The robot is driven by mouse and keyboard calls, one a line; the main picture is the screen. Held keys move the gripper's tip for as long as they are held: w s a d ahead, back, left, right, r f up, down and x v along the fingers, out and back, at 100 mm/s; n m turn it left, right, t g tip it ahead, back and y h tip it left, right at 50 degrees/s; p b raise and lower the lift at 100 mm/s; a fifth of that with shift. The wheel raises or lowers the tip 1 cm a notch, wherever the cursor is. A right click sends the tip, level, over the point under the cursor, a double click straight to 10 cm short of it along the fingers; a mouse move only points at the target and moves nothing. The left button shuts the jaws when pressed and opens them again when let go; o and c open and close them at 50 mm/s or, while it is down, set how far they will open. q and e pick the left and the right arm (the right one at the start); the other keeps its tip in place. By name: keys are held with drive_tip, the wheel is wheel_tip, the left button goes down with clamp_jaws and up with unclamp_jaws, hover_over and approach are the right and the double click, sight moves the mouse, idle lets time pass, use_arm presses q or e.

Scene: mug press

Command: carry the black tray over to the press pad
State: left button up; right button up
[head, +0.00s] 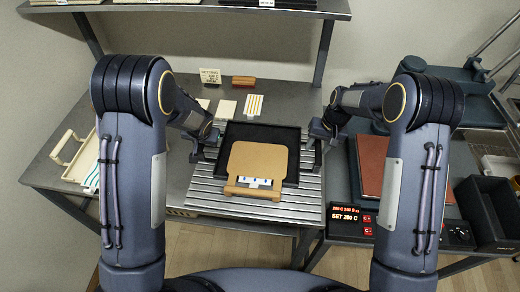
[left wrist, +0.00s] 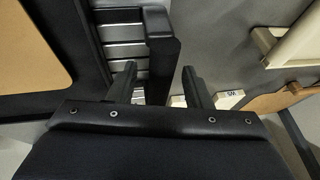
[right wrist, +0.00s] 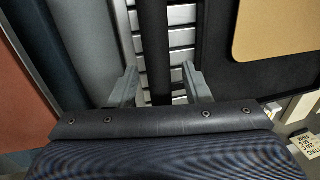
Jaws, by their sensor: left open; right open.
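The black tray (head: 265,132) rests on a slatted metal rack in the middle of the table, with a tan board (head: 257,160) lying in it. My left gripper (head: 204,146) is at the tray's left side; in the left wrist view its open fingers (left wrist: 158,84) stand either side of the tray's black side bar (left wrist: 163,58). My right gripper (head: 318,143) is at the right side; in the right wrist view its open fingers (right wrist: 160,84) straddle the opposite black bar (right wrist: 153,45). Neither is closed on it. The reddish-brown press pad (head: 371,166) is to the right.
The press's control panel (head: 352,220) is in front of the pad, with a dark bin (head: 490,208) at far right. A cream tray (head: 75,160) is at far left. Cards and a small brown block (head: 243,81) lie behind the black tray. A shelf (head: 200,12) spans the back.

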use_arm(q)
clamp_jaws()
use_arm(e)
clamp_jaws()
drive_tip(key=shift+r, duration=0.1)
